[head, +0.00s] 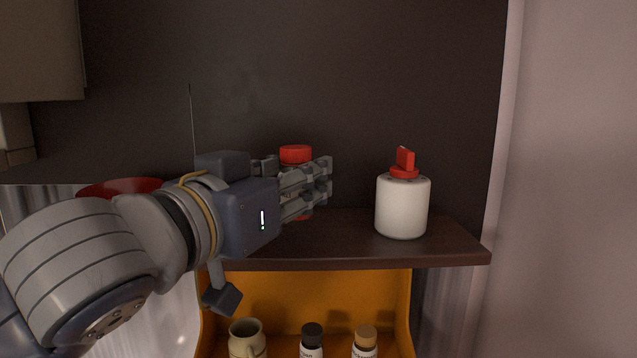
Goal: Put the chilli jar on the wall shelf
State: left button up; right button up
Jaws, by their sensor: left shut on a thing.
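The chilli jar, with its red lid (296,154), is in my left gripper (318,183). The gripper's fingers hide most of the jar's body, and a bit of red shows below them. The jar looks upright, over the left part of a dark wooden board (440,245). I cannot tell whether its base touches the board. An orange shelf unit (290,287) sits below the board. I cannot tell which of the two is the wall shelf. My right gripper is out of view.
A white canister (402,207) with a red top stands on the board's right part. A beige mug (246,340), a black-capped jar (312,340) and a tan-capped jar (365,342) stand in the orange unit. A red round thing (120,187) is partly behind my left arm.

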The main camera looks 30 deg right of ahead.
pick_arm(q)
jog(key=p+x, duration=0.1)
jog(key=x, duration=0.5)
jog(key=shift+d+f+p, duration=0.15)
jog(key=shift+d+p, duration=0.1)
jog(key=shift+p, duration=0.15)
jog(key=shift+w+d+f, duration=0.1)
jog(key=shift+w+d, duration=0.1)
jog(key=shift+d, duration=0.2)
jog(key=f+p, duration=0.2)
jog(key=f, duration=0.1)
jog(key=shift+d, duration=0.2)
jog(key=shift+f, duration=0.3)
jog(key=shift+f, duration=0.2)
jog(key=o, duration=0.8)
